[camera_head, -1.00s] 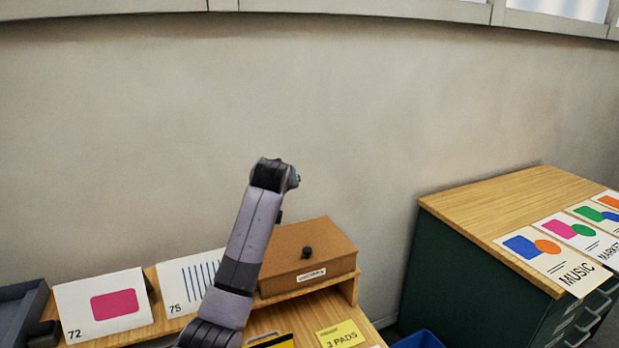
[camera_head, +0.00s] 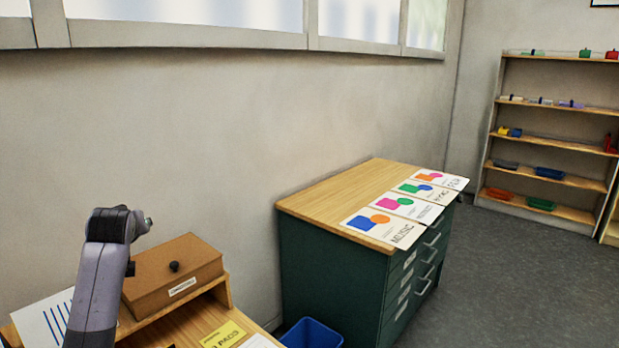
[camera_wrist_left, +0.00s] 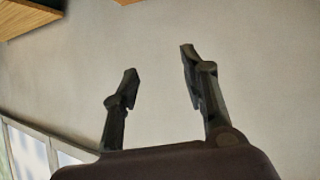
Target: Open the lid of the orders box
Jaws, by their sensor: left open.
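The label is too small to read. It stands on a raised wooden shelf at the lower left of the head view. My left arm rises just left of the box and partly covers its left end. My left gripper (camera_wrist_left: 158,80) shows in the left wrist view with its two fingers apart and nothing between them, facing a bare wall. My right gripper is in neither view.
A yellow note (camera_head: 222,334) lies on the desk in front of the box. A blue bin (camera_head: 312,333) stands on the floor to the right. A dark green cabinet (camera_head: 322,262) with posters on top stands beyond it. A shelf unit (camera_head: 548,140) is at the far right.

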